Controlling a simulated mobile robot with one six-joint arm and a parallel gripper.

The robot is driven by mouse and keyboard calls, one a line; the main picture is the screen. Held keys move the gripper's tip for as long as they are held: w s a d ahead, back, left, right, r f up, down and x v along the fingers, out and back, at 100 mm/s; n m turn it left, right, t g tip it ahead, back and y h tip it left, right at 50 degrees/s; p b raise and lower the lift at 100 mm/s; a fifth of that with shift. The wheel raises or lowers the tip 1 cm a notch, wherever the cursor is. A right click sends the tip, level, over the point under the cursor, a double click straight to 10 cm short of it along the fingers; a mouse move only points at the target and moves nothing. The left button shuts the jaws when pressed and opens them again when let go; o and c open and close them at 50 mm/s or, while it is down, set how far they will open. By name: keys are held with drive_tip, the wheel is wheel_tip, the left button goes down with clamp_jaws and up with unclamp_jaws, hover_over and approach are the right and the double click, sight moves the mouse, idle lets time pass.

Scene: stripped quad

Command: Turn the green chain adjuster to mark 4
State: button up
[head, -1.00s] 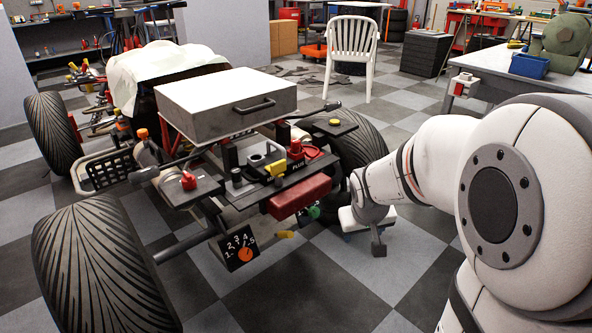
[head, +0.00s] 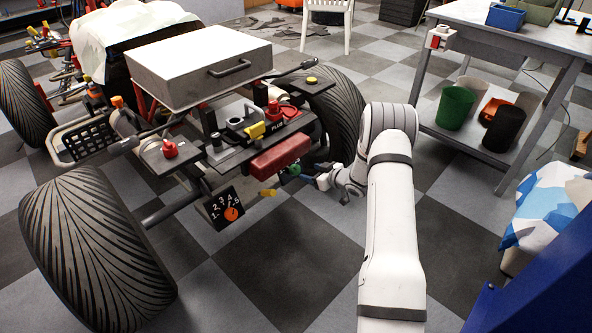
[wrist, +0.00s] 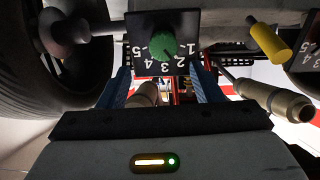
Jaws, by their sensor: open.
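The green chain adjuster (wrist: 162,46) is a round green knob on a black plate with white marks 1 to 5, centred near the top of the wrist view. The marks curve around its lower side there. I cannot tell for sure which mark its pointer faces. In the head view the green adjuster (head: 294,170) is small, below the red block. My gripper (wrist: 160,80) is open, its two blue fingers on either side of and below the plate, apart from the knob. In the head view my gripper (head: 318,177) is just right of the green adjuster.
An orange knob (head: 232,213) sits on another numbered black plate (head: 222,203). A yellow cylinder (wrist: 269,42) sticks out right of the green knob. A large tyre (wrist: 45,60) is at left. A workbench (head: 490,40) stands at right; checkered floor in front is clear.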

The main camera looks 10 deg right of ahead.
sight(296, 171)
drive_tip(key=shift+y, duration=0.3)
drive_tip(key=b+x, duration=0.1)
drive_tip(key=x, duration=0.2)
drive_tip(key=b+x, duration=0.2)
drive_tip(key=x, duration=0.2)
drive_tip(key=shift+s+a+f, duration=0.1)
drive_tip(key=shift+a+f, duration=0.05)
drive_tip(key=shift+f, duration=0.3)
drive_tip(key=shift+w+a, duration=0.2)
drive_tip(key=shift+w, duration=0.15)
drive_tip(key=shift+c, duration=0.2)
drive_tip(key=c, duration=0.9)
drive_tip(key=shift+a, duration=0.25)
drive_tip(key=shift+c, duration=0.2)
drive_tip(key=shift+d, duration=0.1)
